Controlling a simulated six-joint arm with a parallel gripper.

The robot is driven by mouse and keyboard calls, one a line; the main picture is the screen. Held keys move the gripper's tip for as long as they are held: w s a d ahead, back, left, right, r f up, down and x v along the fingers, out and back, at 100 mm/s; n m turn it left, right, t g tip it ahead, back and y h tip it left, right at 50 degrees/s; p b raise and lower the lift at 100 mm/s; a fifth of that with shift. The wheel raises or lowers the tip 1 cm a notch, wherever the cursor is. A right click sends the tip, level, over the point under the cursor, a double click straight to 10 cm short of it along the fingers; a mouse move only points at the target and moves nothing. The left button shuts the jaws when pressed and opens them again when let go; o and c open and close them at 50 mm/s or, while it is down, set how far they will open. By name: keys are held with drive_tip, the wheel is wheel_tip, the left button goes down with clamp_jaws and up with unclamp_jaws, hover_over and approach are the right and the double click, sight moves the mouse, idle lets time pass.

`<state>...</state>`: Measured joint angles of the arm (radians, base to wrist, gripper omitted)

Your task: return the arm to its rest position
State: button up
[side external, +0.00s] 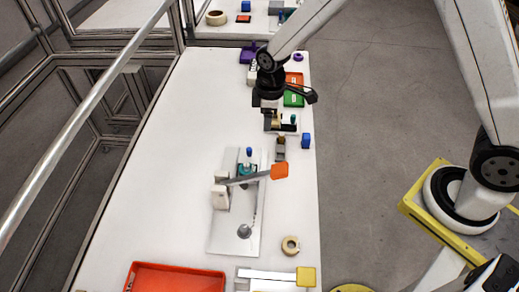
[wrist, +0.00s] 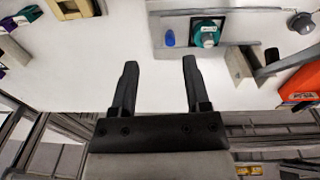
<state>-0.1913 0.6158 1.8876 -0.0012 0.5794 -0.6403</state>
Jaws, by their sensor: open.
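My gripper (side external: 278,118) hangs from the arm over the far right part of the white table (side external: 165,175) in the side view. In the wrist view my gripper (wrist: 160,66) has its two black fingers well apart, with only bare white surface showing between them. It holds nothing. In the side view a metal fixture plate (side external: 225,243) lies nearer the camera than my gripper. It carries a teal part (side external: 245,169), and a grey lever with an orange handle (side external: 280,171) crosses above it. The teal part also shows in the wrist view (wrist: 207,34).
A blue block (side external: 306,140) and a grey-brown block (side external: 281,146) stand close to my gripper. A green tray (side external: 293,98) lies behind it. A tape ring (side external: 290,245) and an orange tray (side external: 150,277) are at the near end. The table's left side is clear; a metal frame borders it.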

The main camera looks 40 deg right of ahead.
drive_tip(key=s+d+r+m+t, duration=0.1)
drive_tip(key=s+d+r+m, duration=0.2)
drive_tip(key=s, duration=0.4)
drive_tip(key=s+d+r+m+t, duration=0.1)
drive_tip(key=s+d+r+m, duration=0.2)
drive_tip(key=s+d+m, duration=0.2)
drive_tip(key=s+m, duration=0.1)
drive_tip(key=s, duration=0.2)
drive_tip(key=shift+s+d+r+m, duration=0.2)
drive_tip(key=shift+s+r+m, duration=0.05)
drive_tip(key=shift+r+m, duration=0.05)
